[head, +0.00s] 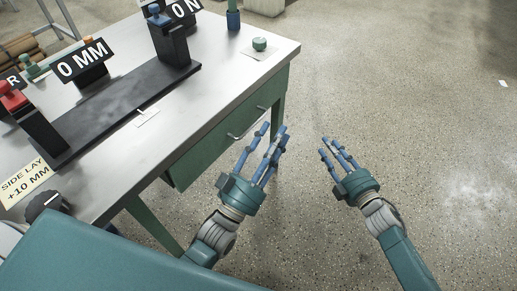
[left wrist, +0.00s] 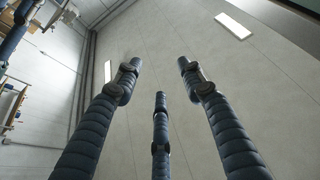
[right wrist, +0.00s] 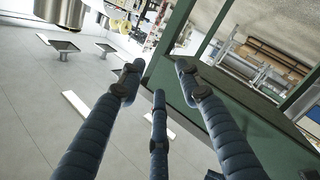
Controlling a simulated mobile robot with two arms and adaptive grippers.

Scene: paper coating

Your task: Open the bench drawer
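The bench drawer is a green front (head: 217,146) under the metal-topped bench (head: 205,98). It looks shut, and a silver bar handle (head: 248,124) is on its front. My left gripper (head: 270,147) is in front of the drawer, close to the handle in the picture; its blue fingers are spread and empty. They show open in the left wrist view (left wrist: 160,85) against the wall and ceiling. My right gripper (head: 331,147) is further right over bare floor, open and empty. Its fingers also show spread in the right wrist view (right wrist: 158,85).
On the bench stand a black fixture (head: 120,115) with "0 MM" signs, a "+10 MM" card (head: 27,184) and a small green round item (head: 259,44). A teal surface (head: 110,255) fills the lower left.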

